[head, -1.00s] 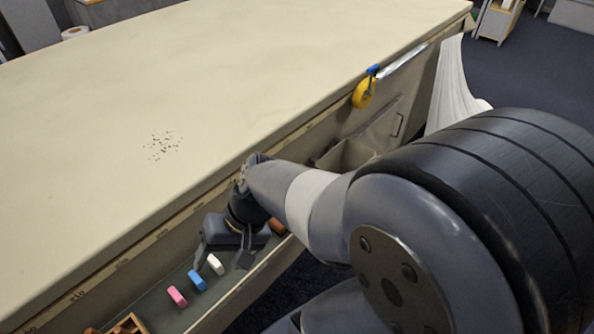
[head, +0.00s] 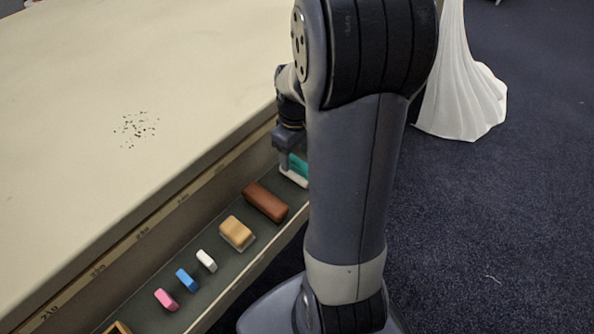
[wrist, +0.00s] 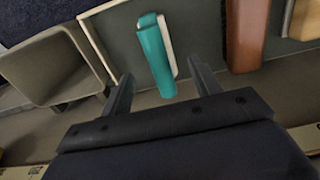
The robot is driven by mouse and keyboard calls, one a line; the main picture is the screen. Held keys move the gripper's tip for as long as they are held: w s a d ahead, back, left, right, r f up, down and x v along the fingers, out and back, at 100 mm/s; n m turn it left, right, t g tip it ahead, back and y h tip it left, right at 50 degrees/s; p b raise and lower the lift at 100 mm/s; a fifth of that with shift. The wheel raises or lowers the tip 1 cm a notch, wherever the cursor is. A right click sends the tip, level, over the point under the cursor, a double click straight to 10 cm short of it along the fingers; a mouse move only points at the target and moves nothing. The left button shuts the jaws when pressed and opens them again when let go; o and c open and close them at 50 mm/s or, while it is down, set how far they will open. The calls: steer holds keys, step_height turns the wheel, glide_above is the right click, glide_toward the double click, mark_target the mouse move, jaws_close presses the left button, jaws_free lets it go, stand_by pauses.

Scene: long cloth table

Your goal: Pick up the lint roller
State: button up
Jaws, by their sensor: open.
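A teal-and-white item, which looks like the lint roller (wrist: 156,55), lies in the open drawer near its far end. It also shows in the head view (head: 298,166), partly hidden by my arm. My gripper (wrist: 158,78) is open and empty. In the wrist view its two fingers stand on either side of the teal item's near end, apart from it. In the head view my gripper (head: 290,150) is above that item; its fingers are mostly hidden.
The drawer (head: 222,285) also holds a brown block (head: 265,202), a tan block (head: 237,233), and white, blue and pink (head: 166,299) pieces. A grey bin (wrist: 50,68) stands beyond the drawer's end. The tabletop (head: 60,200) has dark specks (head: 135,128).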

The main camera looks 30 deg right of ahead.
step_height(320, 180, down, 5)
steer(key=shift+s+f+b, duration=0.1)
steer(key=shift+s+b, duration=0.05)
steer(key=shift+b, duration=0.4)
steer(key=c, duration=1.1)
steer(key=shift+c, duration=0.2)
step_height(320, 180, up, 10)
steer(key=shift+r+p, duration=0.1)
steer(key=shift+p, duration=0.95)
